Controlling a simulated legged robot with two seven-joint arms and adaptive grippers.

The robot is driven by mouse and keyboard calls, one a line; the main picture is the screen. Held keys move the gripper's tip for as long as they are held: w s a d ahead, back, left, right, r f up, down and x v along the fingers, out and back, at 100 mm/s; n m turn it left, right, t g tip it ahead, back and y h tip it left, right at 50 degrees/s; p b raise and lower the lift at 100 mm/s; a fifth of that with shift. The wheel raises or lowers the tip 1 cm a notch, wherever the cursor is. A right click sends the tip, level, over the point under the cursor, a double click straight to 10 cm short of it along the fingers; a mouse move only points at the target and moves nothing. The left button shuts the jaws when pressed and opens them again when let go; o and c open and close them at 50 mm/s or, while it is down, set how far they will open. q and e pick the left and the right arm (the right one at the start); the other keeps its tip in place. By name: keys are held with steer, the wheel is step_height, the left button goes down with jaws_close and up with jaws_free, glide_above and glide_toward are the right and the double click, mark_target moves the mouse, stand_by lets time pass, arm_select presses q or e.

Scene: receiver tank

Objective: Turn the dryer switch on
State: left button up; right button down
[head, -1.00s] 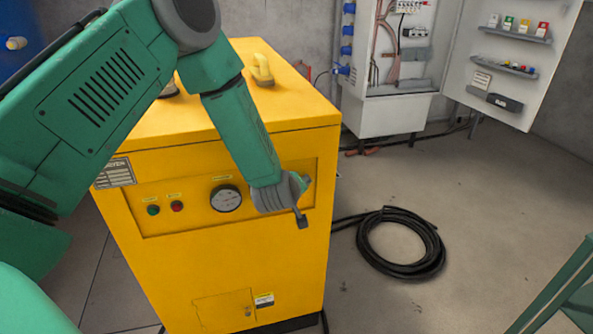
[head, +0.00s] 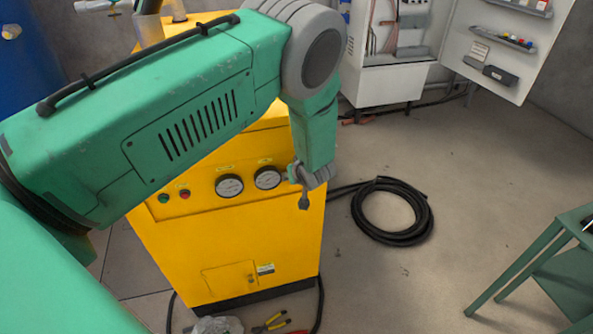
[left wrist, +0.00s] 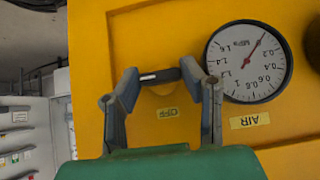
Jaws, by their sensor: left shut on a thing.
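The yellow dryer (head: 225,255) stands in front of me with a control panel across its face. My left gripper (head: 305,190) is at the right end of this panel, beside the right gauge. In the left wrist view the two fingers of my left gripper (left wrist: 164,78) are closed on the dark dryer switch (left wrist: 160,76), one on each side. The switch lies crosswise between the fingertips. An upside-down OFF label (left wrist: 167,113) is close to it. In the head view the switch is hidden by the gripper. My right gripper is not in view.
Two round gauges (head: 229,185) and green and red buttons (head: 185,194) sit on the panel. A black hose coil (head: 392,238) lies on the floor to the right. A green stand (head: 560,265) is at the far right. Pliers (head: 270,321) lie at the dryer's foot.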

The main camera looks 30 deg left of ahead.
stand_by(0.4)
arm_select(q)
steer(key=o, duration=1.1)
steer(key=shift+o, duration=0.2)
steer(key=shift+w, duration=0.1)
steer(key=v, duration=0.8)
steer(key=shift+w+d, duration=0.1)
